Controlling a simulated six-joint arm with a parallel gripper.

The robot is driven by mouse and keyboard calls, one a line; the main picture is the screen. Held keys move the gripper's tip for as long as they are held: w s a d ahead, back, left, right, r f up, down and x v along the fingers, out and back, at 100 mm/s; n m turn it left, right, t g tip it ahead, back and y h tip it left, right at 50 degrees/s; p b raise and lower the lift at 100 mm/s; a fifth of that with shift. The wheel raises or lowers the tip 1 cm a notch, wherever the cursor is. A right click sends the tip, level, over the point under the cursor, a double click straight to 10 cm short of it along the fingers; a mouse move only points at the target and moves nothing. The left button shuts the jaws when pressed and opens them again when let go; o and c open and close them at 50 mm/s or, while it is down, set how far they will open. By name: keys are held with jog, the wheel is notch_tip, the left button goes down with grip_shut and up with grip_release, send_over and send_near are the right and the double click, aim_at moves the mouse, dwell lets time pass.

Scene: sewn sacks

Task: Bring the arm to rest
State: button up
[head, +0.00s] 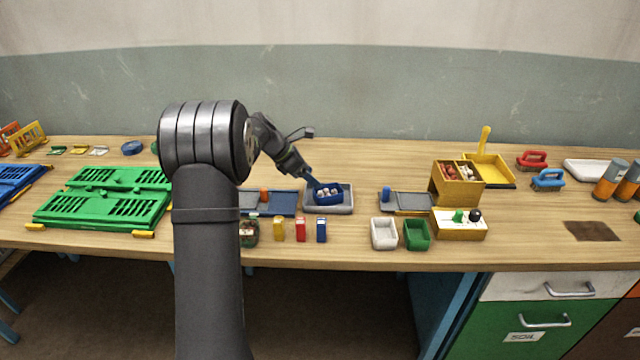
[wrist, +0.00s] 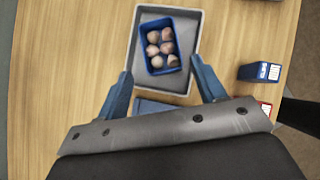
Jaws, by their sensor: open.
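My gripper (head: 310,180) is above the middle of the table, tilted down toward a small blue tub (head: 338,197) in a grey tray (head: 346,207). In the wrist view my gripper (wrist: 160,70) has its two blue fingers spread wide, with nothing held between them. The blue tub (wrist: 149,29) lies ahead of the fingertips inside the grey tray (wrist: 188,28) and holds several round pinkish-white things. The fingers look apart from the tub; their exact height above the tray cannot be told.
Small yellow (head: 279,229), red (head: 300,229) and blue boxes (head: 321,229) stand in front of the tray. A green slotted panel (head: 105,197) lies left. White (head: 384,234) and green bins (head: 417,235) and a yellow divided box (head: 457,187) stand right. The table behind the tray is clear.

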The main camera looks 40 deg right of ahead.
aim_at(329, 192)
jog(key=shift+v, duration=1.15)
jog(key=x, duration=1.2)
jog(key=shift+d+f, duration=0.1)
jog(key=shift+f, duration=0.15)
notch_tip(329, 192, up, 3)
jog(key=shift+f, duration=0.1)
jog(key=shift+r, duration=0.75)
